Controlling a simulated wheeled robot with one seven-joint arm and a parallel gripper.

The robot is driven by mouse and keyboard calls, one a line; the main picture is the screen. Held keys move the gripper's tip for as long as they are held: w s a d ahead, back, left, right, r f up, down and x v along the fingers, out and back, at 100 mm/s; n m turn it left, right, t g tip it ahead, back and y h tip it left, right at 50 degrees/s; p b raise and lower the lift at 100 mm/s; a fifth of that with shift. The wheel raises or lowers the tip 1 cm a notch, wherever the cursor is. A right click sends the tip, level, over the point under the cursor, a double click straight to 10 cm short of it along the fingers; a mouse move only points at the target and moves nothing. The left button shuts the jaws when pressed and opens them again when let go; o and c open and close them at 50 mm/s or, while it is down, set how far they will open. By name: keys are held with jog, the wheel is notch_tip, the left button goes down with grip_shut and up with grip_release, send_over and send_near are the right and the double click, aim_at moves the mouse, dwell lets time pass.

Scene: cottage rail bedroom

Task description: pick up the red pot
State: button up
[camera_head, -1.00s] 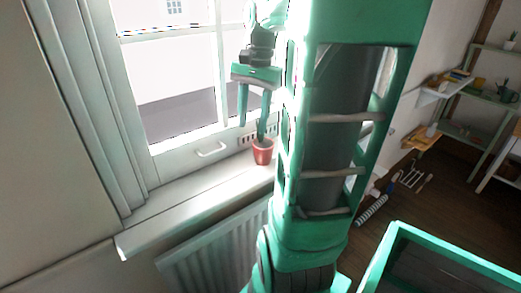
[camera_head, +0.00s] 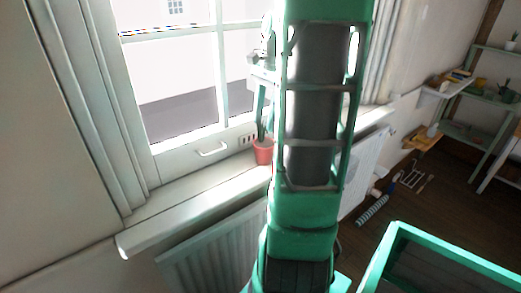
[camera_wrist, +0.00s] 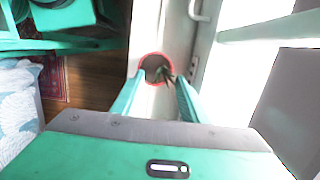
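The red pot (camera_head: 263,152) stands upright on the white window sill (camera_head: 190,195) below the window, with a green plant in it. In the wrist view the red pot (camera_wrist: 156,58) shows from above as a red rim around dark soil and leaves. My gripper (camera_wrist: 157,92) is open, its two green fingers spread, with the pot just beyond the fingertips and roughly between them. In the head view my gripper (camera_head: 260,110) is above the pot and partly hidden by my arm. The frames do not clearly show any contact.
The window frame and its handle (camera_head: 212,149) are close behind the sill. A white radiator (camera_head: 215,245) is below it. Shelves (camera_head: 480,115) with small items stand at the right. In the wrist view a bed (camera_wrist: 20,105) and a red rug (camera_wrist: 50,78) lie at the left.

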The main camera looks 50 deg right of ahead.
aim_at(259, 141)
jog(key=f, duration=0.4)
jog(key=shift+w+a+f, duration=0.4)
jog(key=shift+c, duration=0.6)
grip_shut()
